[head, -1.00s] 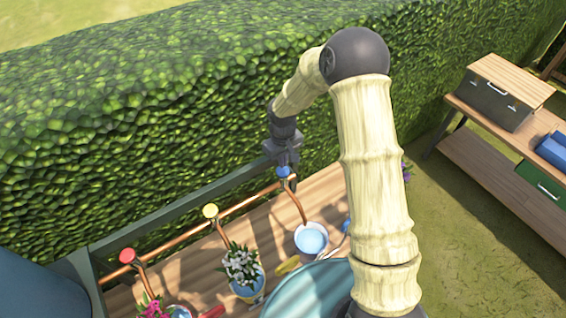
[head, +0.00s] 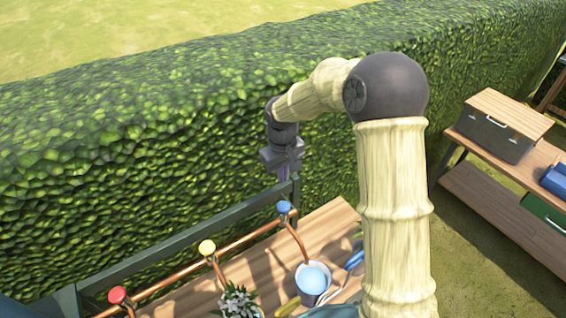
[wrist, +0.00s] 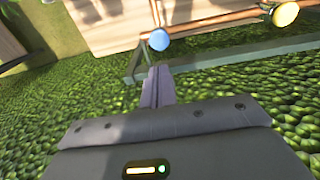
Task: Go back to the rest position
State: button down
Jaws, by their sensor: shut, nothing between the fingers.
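My gripper (head: 284,172) hangs pointing down in the head view, in front of the hedge and just above the dark rail of the bench. Its fingers (wrist: 158,88) are closed together in the wrist view with nothing between them. A blue tap knob (head: 284,207) on a copper pipe is just below the gripper and apart from it. The blue knob also shows in the wrist view (wrist: 158,39), beyond the fingertips. My arm rises from the bottom right and bends over at a dark elbow.
The hedge (head: 120,140) stands behind the bench. A yellow knob (head: 207,247) and a red knob (head: 117,295) sit further left on the pipe. A bucket of water (head: 313,281) and white flowers (head: 238,300) stand on the wooden bench. A shelf with a toolbox (head: 497,130) is at right.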

jog(key=s+d+r+m+t+b, duration=0.1)
jog(key=s+d+m, duration=0.5)
jog(key=s+d, duration=0.9)
jog(key=s+r+t, duration=0.1)
jog(key=s, duration=0.2)
jog(key=shift+s+d+r+m, duration=0.3)
jog(key=shift+s+d+m, duration=0.05)
jog(key=shift+s+m, duration=0.05)
dwell(0.6)
